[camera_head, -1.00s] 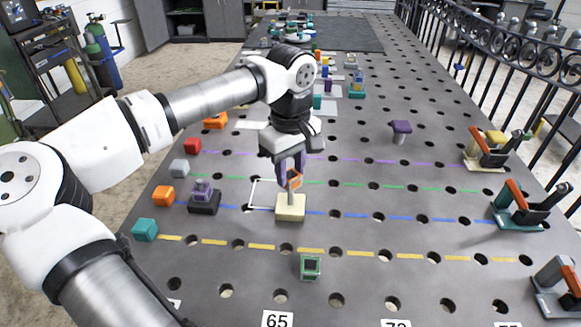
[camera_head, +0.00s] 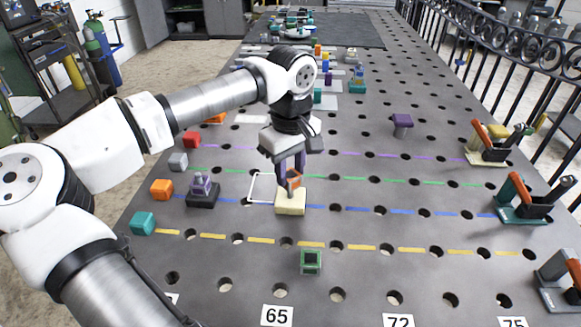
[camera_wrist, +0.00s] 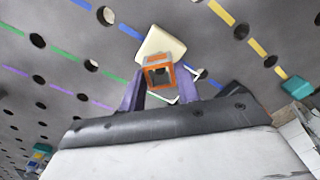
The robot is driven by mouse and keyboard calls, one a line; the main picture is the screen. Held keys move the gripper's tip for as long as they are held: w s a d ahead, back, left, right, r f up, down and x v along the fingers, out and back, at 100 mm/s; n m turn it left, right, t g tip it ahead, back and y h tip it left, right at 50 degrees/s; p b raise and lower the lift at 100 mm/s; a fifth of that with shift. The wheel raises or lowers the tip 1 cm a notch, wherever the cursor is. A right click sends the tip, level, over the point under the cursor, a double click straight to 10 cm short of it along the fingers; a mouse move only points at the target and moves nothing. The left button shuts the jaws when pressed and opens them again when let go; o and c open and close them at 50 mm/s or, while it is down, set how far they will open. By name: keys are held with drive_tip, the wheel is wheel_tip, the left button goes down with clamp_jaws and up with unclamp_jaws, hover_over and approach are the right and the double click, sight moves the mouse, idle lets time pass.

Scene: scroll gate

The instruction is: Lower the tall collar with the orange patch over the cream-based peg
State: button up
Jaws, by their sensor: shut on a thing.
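The collar with the orange patch (camera_head: 294,185) is a short square tube, held upright between the purple fingers of my gripper (camera_head: 292,176). In the wrist view the collar (camera_wrist: 159,76) shows an orange face or rim around a dark square opening. The cream-based peg stands on the perforated table, its cream base (camera_head: 290,204) directly below the collar. The base also shows just beyond the collar in the wrist view (camera_wrist: 160,42). The collar appears to surround the upper peg, with a gap above the base. The fingers and collar hide most of the peg.
A purple piece on a dark base (camera_head: 202,190) stands to the left, beside a white outline (camera_head: 262,187). A green hollow collar (camera_head: 311,262) sits in front. Toggle clamps (camera_head: 522,200) line the right edge. The table between is mostly clear.

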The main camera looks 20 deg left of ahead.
drive_tip(key=shift+f, duration=0.25)
drive_tip(key=o, duration=1.2)
drive_tip(key=shift+c, duration=0.2)
drive_tip(key=shift+r, duration=0.1)
wheel_tip(320, 180, up, 14)
drive_tip(key=b, duration=0.1)
